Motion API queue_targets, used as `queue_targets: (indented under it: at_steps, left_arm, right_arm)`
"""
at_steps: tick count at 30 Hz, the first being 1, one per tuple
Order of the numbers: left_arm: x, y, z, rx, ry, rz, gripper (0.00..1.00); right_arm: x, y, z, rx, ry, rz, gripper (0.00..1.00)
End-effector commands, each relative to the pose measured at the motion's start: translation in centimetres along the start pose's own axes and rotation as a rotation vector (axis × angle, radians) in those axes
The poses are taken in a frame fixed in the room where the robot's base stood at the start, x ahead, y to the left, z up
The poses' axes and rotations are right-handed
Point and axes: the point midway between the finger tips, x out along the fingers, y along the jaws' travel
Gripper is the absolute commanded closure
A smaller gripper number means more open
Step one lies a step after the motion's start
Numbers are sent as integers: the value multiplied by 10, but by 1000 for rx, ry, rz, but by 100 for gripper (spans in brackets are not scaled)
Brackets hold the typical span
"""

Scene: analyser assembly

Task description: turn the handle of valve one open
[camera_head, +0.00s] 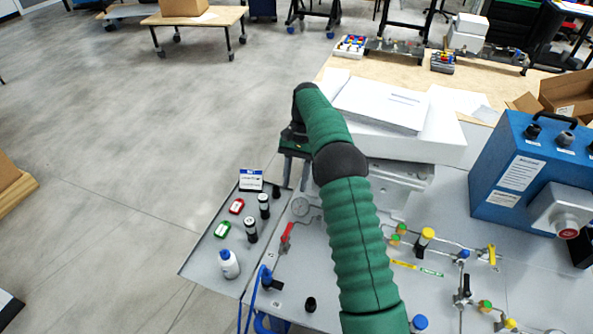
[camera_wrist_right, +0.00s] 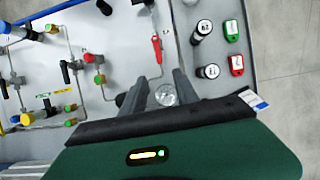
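A valve with a red handle (camera_head: 286,236) stands on the grey panel (camera_head: 325,275); it also shows in the right wrist view (camera_wrist_right: 156,48), just beyond my fingertips. I cannot read which valve is number one. Other valves on the panel have a yellow handle (camera_head: 492,255) and a black handle (camera_head: 466,285). My right gripper (camera_head: 293,184) is above the panel's back left part, fingers pointing down. In the wrist view its fingers (camera_wrist_right: 161,82) are apart with nothing held, and a round clear gauge (camera_wrist_right: 166,95) lies between and below them. My left gripper is not in view.
A grey tray (camera_head: 205,250) left of the panel holds black-capped vials (camera_head: 251,230), red and green tags, and a white bottle (camera_head: 228,264). A blue box (camera_head: 515,165) stands at right. White boxes (camera_head: 385,105) lie behind my right arm.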

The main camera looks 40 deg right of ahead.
Motion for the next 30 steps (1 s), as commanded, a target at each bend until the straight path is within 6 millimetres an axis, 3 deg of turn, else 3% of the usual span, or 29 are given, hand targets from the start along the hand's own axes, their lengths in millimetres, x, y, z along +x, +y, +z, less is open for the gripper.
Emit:
queue_targets:
  at_steps: [3, 7, 18, 22, 26, 30]
  left_arm:
    - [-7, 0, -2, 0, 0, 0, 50]
    - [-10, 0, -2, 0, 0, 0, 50]
    - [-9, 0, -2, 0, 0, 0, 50]
    - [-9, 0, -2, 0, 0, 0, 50]
    - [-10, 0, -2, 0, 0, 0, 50]
    - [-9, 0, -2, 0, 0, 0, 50]
  right_arm:
    - [-23, 0, 0, 1, 1, 0, 64]
    - [-33, 0, 0, 1, 0, 0, 64]
    - [-35, -1, 0, -1, 1, 1, 64]
    - [-33, -12, 8, -39, 27, 3, 64]
    - [-20, -38, 40, -173, 116, 13, 64]
    - [12, -54, 98, -398, 251, 37, 64]
